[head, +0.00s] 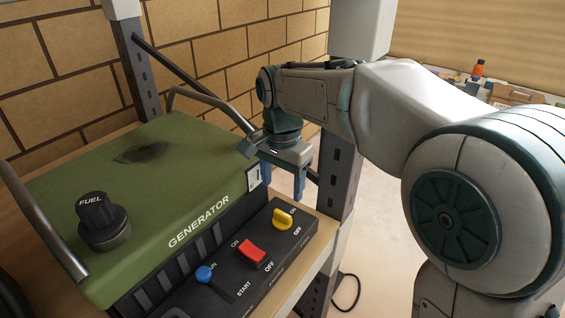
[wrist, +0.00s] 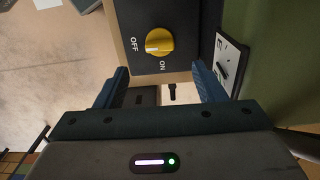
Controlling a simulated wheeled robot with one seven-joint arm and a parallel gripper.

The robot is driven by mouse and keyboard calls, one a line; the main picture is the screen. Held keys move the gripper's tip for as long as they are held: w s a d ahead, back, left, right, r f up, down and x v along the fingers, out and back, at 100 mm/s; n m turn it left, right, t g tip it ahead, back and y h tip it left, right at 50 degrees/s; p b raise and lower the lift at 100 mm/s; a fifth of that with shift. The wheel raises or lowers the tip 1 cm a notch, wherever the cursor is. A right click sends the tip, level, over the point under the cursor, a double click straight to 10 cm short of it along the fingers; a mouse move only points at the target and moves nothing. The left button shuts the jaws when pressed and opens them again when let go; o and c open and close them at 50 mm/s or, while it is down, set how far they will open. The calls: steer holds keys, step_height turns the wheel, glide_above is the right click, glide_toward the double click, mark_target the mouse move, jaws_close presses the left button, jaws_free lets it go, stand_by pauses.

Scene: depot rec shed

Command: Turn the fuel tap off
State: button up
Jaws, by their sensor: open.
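The yellow knob (head: 283,219) sits at the right end of the generator's black control panel, with ON and OFF printed beside it. In the wrist view the yellow knob (wrist: 160,41) lies beyond the fingertips, roughly centred between them. Its white mark is on the side toward OFF; its exact setting is hard to tell. My gripper (head: 285,190) is open and empty, fingers pointing down, above and behind the knob in the head view. Its two blue fingers also show in the wrist view (wrist: 160,70), apart from the knob.
The green generator (head: 190,165) stands on a wooden shelf, with a black FUEL cap (head: 98,213) and metal handles on it. A red switch (head: 252,252) and blue button (head: 204,273) share the panel. A dark shelf post (head: 338,170) rises close right of my gripper.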

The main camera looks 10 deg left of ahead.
step_height(320, 180, up, 6)
steer(key=shift+f, duration=0.1)
stand_by(0.4)
steer(key=s+d+f+n+t, duration=0.1)
steer(key=s+d+f+n, duration=0.15)
steer(key=d, duration=1.25)
steer(key=s+d+f+n+t, duration=0.2)
steer(key=s+d+f, duration=0.6)
steer(key=s+d, duration=0.3)
steer(key=shift+s+d+f, duration=0.25)
steer(key=shift+s+d, duration=0.05)
steer(key=shift+d, duration=0.15)
